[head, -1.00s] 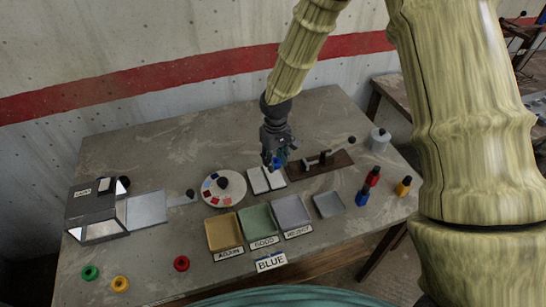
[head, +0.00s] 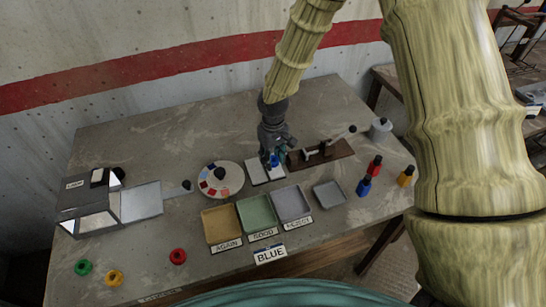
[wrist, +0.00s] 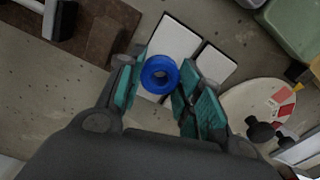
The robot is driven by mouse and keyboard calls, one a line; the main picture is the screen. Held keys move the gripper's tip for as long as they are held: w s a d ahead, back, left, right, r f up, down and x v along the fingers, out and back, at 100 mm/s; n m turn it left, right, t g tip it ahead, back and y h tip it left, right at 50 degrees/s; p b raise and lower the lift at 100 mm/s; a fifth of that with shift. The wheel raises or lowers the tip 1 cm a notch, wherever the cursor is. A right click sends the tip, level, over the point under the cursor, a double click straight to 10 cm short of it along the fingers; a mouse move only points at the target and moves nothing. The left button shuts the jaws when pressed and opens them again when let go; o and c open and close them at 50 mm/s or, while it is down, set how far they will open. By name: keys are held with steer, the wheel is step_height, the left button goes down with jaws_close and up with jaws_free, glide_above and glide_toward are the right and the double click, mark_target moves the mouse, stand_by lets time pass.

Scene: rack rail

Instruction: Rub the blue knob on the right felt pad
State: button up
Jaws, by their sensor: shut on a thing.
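My gripper (head: 271,160) is shut on the blue knob (wrist: 159,73), a small ring-like piece with a dark hollow centre in the wrist view. The knob also shows as a bit of blue at the fingertips in the head view (head: 274,160). Two white felt pads lie side by side below the gripper. The right felt pad (head: 277,172), nearer the brown board, also shows in the wrist view (wrist: 175,38), where the knob overlaps its lower part. The left felt pad (head: 257,173) is beside it (wrist: 216,64). I cannot tell whether the knob touches the right pad.
A brown board with a lever (head: 335,153) stands just right of the pads. A round colour disc (head: 232,173) is to their left. Trays (head: 222,244) marked AGAIN, GOOD and REJECT lie in front, with a BLUE sign (head: 270,255). Bottles stand at right.

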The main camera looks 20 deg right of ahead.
steer(key=shift+w+f, duration=0.1)
steer(key=shift+f, duration=0.25)
stand_by(0.4)
steer(key=o, duration=1)
steer(key=shift+r, duration=0.1)
jaws_close()
steer(key=shift+r+p, duration=0.15)
steer(key=shift+p, duration=0.2)
stand_by(0.5)
